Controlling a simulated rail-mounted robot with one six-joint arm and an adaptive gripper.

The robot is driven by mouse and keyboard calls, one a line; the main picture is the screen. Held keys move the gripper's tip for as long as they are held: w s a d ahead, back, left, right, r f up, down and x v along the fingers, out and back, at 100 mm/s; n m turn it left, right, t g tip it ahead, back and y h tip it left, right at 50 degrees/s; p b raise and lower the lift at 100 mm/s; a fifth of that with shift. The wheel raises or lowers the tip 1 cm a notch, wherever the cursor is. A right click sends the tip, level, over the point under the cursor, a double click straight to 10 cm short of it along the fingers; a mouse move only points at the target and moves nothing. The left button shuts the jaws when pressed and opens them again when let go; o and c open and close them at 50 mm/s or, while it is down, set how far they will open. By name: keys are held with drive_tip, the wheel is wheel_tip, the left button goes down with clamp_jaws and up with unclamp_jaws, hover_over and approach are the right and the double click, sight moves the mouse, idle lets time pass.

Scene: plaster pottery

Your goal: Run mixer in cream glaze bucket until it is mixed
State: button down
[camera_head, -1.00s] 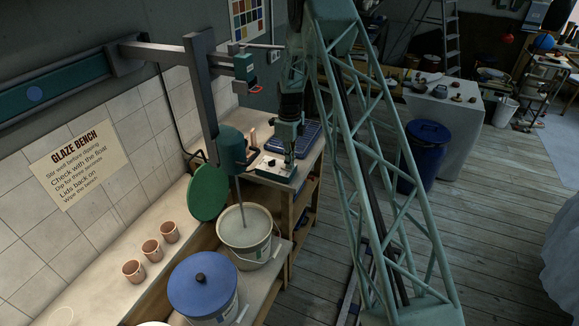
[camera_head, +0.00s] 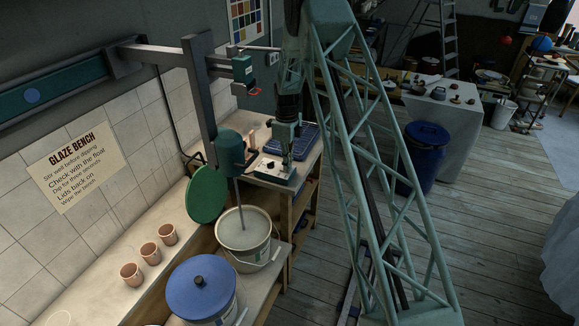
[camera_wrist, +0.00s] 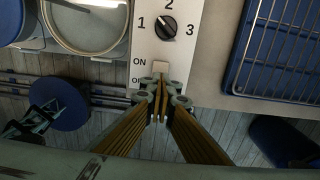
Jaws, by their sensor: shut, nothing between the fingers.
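The mixer (camera_head: 231,150) hangs from a grey wall bracket, its shaft reaching into the open cream glaze bucket (camera_head: 268,254). Pale glaze shows inside; how well it is mixed cannot be told. The mixer's control box (camera_head: 270,171) stands on the bench right of the mixer. In the wrist view it has a black dial (camera_wrist: 163,27) marked 1, 2, 3 and a cream switch (camera_wrist: 160,66) beside ON and a partly hidden OFF. My gripper (camera_wrist: 162,82) is shut and empty, tips at the switch's lower end; contact cannot be told.
A green lid (camera_head: 206,195) leans left of the cream bucket. A blue-lidded bucket (camera_head: 201,284) stands in front. Several terracotta cups (camera_head: 150,253) line the bench left. A blue rack (camera_wrist: 283,55) lies right of the control box.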

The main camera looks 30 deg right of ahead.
drive_tip(key=shift+w+a+f, duration=0.15)
drive_tip(key=shift+a, duration=0.15)
drive_tip(key=shift+w+r, duration=0.1)
drive_tip(key=shift+r, duration=0.4)
wheel_tip(320, 180, up, 13)
drive_tip(key=shift+r+b, duration=0.15)
drive_tip(key=shift+b, duration=0.15)
idle(0.3)
drive_tip(key=shift+d, duration=0.1)
drive_tip(key=shift+s+d+b, duration=0.15)
drive_tip(key=shift+s+b, duration=0.1)
drive_tip(key=shift+b, duration=1.75)
drive_tip(key=shift+s+r+b, duration=0.2)
drive_tip(key=shift+r+b, duration=0.1)
drive_tip(key=shift+b, duration=0.55)
drive_tip(key=shift+f, duration=7)
